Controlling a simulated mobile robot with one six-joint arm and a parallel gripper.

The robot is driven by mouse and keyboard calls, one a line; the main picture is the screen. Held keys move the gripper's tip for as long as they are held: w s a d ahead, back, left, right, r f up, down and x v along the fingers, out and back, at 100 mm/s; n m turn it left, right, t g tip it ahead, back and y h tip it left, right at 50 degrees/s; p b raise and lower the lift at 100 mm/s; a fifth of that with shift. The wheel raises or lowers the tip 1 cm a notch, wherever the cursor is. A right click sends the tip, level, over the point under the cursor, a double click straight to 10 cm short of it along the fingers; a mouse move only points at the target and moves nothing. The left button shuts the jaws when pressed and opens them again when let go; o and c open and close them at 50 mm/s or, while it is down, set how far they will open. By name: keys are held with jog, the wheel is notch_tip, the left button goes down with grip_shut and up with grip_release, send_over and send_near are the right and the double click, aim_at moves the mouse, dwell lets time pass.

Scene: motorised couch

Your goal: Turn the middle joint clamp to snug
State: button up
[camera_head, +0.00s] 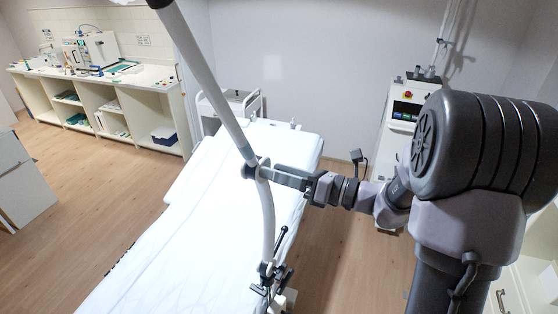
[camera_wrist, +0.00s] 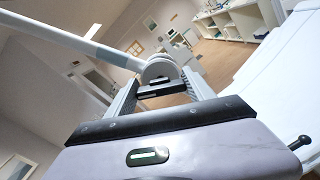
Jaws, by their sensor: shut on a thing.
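A pale jointed pole rises over the white couch (camera_head: 215,205). Its middle joint clamp (camera_head: 249,171) is a small dark piece where the upper tube (camera_head: 212,90) meets the curved lower tube (camera_head: 267,215). My gripper (camera_head: 264,173) reaches in from the right and is shut on this clamp. In the wrist view the light rounded joint (camera_wrist: 160,69) sits at the far end between my two fingers (camera_wrist: 163,86), with dark bars across the gap. The fingers partly hide the clamp, and its turn setting cannot be read.
A lower clamp with black levers (camera_head: 268,271) holds the pole at the couch's edge. A white device cart with a red button (camera_head: 405,110) stands at the back right. A counter with shelves (camera_head: 100,90) is at the back left. Wooden floor (camera_head: 110,200) is clear left of the couch.

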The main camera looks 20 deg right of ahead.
jog(key=shift+m+p, duration=1.5)
jog(key=o, duration=1.4)
jog(key=b+v, duration=0.3)
jog(key=v, duration=1.4)
jog(key=shift+s+d, duration=0.15)
jog(key=shift+d, duration=0.1)
jog(key=shift+a+f, duration=0.1)
